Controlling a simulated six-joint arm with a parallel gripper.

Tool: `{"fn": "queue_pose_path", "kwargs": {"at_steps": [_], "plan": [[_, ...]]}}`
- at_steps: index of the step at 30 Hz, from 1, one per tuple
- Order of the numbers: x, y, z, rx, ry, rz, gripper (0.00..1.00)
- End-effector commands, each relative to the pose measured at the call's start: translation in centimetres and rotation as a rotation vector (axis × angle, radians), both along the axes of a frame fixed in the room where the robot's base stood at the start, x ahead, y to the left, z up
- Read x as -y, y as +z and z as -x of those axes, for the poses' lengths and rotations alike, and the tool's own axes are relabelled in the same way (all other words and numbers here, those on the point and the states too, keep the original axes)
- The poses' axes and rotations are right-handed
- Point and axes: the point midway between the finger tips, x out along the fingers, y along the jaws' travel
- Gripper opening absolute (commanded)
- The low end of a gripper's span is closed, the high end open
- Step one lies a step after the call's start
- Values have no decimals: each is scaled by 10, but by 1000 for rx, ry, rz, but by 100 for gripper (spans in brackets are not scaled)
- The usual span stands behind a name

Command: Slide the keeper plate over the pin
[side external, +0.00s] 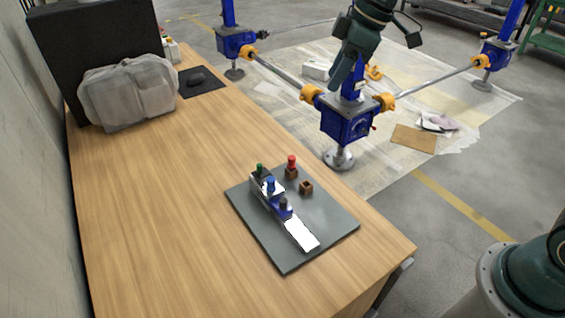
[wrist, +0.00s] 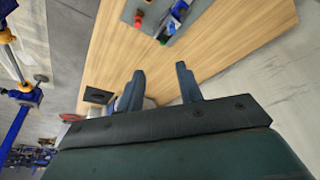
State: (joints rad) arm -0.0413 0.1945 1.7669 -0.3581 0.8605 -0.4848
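On a dark grey board (side external: 332,228) lies a narrow assembly with a bright white flat plate (side external: 301,235) at its near end, which looks like the keeper plate. Behind it are a blue block with a dark knob (side external: 284,203), a blue knob (side external: 270,184) and a green knob (side external: 259,169). Which part is the pin I cannot tell. In the wrist view my gripper (wrist: 160,69) is open and empty, with the board (wrist: 192,14) at the top edge, partly cut off.
A red-topped peg in a brown block (side external: 291,170) and an empty brown block (side external: 306,187) stand on the board beside the assembly. The wooden table (side external: 170,190) is largely clear. A grey bag (side external: 130,92) lies at its far end. A blue screw jack (side external: 347,122) stands beyond the table.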

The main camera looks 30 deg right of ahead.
Motion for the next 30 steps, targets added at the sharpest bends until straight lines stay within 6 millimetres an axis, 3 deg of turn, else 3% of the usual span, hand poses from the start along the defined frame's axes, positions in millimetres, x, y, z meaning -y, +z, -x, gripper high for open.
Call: {"fn": "queue_pose_path", "kwargs": {"at_steps": [11,17,23,30], "plan": [[0,-1,-1,0,2,0,36],[-5,-11,-13,-6,45,-2,36],[-17,-37,-41,-14,147,-6,36],[-37,-84,-79,-22,308,-19,36]]}}
